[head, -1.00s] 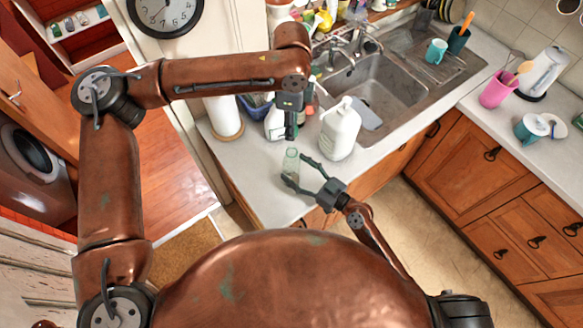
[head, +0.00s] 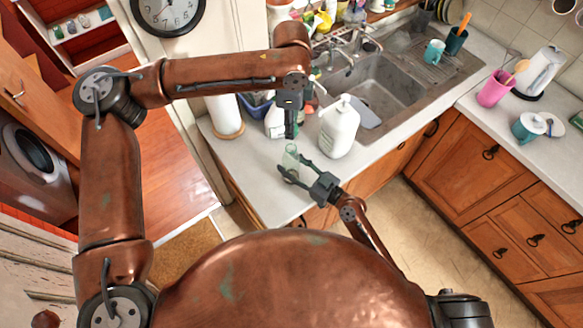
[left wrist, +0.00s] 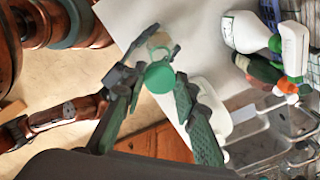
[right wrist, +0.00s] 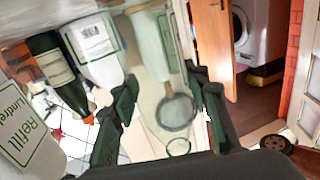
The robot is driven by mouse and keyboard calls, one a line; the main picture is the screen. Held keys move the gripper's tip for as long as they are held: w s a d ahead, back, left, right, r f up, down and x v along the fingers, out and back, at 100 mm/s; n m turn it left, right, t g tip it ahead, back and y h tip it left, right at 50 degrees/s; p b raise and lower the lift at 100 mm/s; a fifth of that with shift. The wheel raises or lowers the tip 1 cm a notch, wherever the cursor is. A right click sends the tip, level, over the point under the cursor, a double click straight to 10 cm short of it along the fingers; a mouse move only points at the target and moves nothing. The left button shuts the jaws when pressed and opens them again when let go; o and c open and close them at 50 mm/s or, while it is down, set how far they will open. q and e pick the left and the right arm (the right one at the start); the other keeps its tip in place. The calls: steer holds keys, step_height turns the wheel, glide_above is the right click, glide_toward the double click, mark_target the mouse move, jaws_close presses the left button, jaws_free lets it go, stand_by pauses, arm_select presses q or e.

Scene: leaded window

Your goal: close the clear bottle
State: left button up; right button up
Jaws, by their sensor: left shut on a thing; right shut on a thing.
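The clear bottle (head: 290,157) is a small, see-through, greenish bottle near the counter's front left. My right gripper (head: 294,166) is shut on its side. In the right wrist view the bottle (right wrist: 152,131) shows between the two fingers, with its round rim toward the camera. My left gripper (head: 291,132) points down from above, just over the bottle. In the left wrist view it is shut on a round green cap (left wrist: 159,77). The cap overlaps the bottle's top there, so I cannot tell whether they touch. The cap is hard to make out in the head view.
A large white pump bottle (head: 339,130) stands close on the right. A spray bottle (head: 273,122) and a paper roll (head: 224,115) stand behind. The sink (head: 375,85) is at the back right. The counter (head: 250,180) is clear at the front left.

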steer(key=shift+f, duration=0.1)
steer(key=shift+c, duration=0.8)
arm_select(q)
steer(key=shift+s, duration=0.15)
arm_select(e)
steer(key=shift+s, duration=0.15)
steer(key=c, duration=0.5)
jaws_close()
arm_select(q)
glide_above(291, 145)
steer(key=shift+f, duration=2.45)
steer(key=shift+f, duration=0.9)
steer(key=shift+f, duration=0.6)
arm_select(e)
steer(key=shift+f, duration=0.1)
